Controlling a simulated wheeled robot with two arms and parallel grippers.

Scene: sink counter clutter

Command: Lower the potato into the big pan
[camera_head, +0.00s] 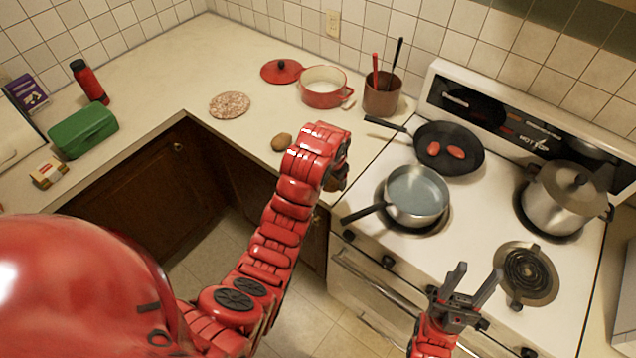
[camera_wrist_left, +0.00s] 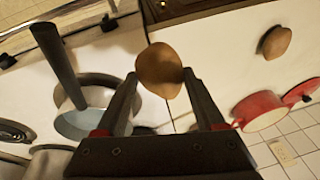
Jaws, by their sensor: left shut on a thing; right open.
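My left gripper (camera_wrist_left: 160,82) is shut on a brown potato (camera_wrist_left: 160,68), held between its fingertips. In the head view my left gripper (camera_head: 338,178) is at the counter's edge, left of the stove, mostly hidden by my arm. A steel pan with grey-blue inside (camera_head: 417,190) sits on the front left burner, right of that gripper; it also shows in the left wrist view (camera_wrist_left: 85,122). A black frying pan (camera_head: 471,138) with two reddish pieces sits behind it. I cannot tell which is the big pan. My right gripper (camera_head: 475,277) is open and empty over the stove's front.
Another potato (camera_head: 282,141) lies on the counter. A red pot (camera_head: 325,92), its lid (camera_head: 282,71) and a utensil holder (camera_head: 381,98) stand behind. A lidded steel pot (camera_head: 565,198) is at the stove's right; a bare coil burner (camera_head: 526,272) is in front.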

